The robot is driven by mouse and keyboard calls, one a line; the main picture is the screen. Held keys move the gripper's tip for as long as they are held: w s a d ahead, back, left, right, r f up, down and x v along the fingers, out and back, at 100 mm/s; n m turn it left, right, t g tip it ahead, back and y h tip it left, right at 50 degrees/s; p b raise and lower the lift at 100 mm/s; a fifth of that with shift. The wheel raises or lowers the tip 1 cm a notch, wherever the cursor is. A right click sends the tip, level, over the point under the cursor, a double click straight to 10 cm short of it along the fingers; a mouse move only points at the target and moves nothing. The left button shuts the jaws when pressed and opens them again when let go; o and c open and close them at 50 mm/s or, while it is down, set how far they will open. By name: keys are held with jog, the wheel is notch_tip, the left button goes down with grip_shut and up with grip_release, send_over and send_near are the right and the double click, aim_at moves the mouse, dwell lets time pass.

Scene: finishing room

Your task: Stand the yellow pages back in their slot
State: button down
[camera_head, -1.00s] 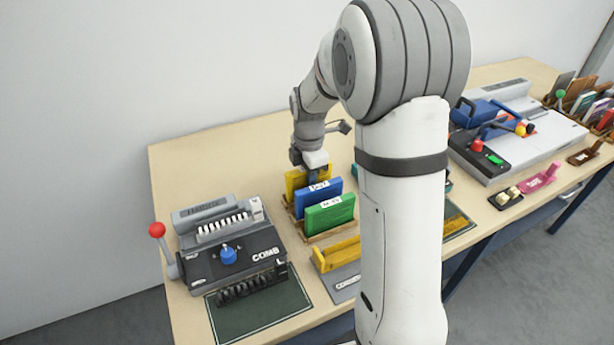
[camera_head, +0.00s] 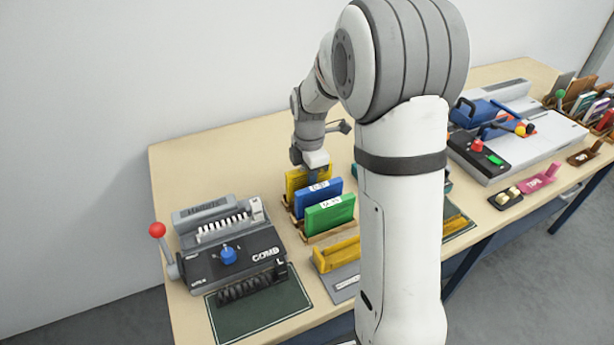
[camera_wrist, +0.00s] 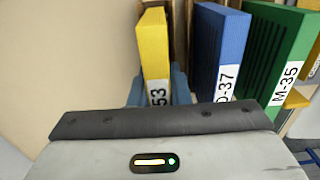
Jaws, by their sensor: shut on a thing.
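The yellow pages (camera_head: 299,182) stand upright at the back left end of a wooden rack (camera_head: 330,234), behind the blue pages (camera_head: 320,196) and the green pages (camera_head: 330,216). My gripper (camera_head: 313,166) is above the yellow pages and shut on them. In the wrist view the yellow pages (camera_wrist: 154,55) sit between the blue fingers, with a white label ending in 53 at the near end. The blue pages (camera_wrist: 219,50) and green pages (camera_wrist: 280,55) stand apart to their right. Their lower edge in the slot is hidden.
A comb binding machine (camera_head: 232,250) with a red-knobbed lever (camera_head: 157,230) stands left of the rack. A yellow-handled punch (camera_head: 338,254) lies in front. My arm hides part of the table. The table (camera_head: 210,165) behind the rack is clear.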

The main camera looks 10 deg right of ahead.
jog(key=shift+f+b, duration=0.45)
jog(key=shift+f, duration=0.15)
jog(key=c, duration=1.6)
grip_release()
jog(key=shift+c, duration=0.2)
jog(key=shift+r, duration=0.1)
jog(key=shift+r+p, duration=3.95)
jog(key=shift+r, duration=1.5)
jog(key=s+r+m+t, duration=0.1)
jog(key=s+r+m, duration=0.3)
jog(key=s+m, duration=0.6)
jog(key=s+r+m+t, duration=0.2)
jog(key=s+r+m, duration=0.2)
jog(key=s+m, duration=0.6)
jog(key=s, duration=0.3)
jog(key=shift+a, duration=0.25)
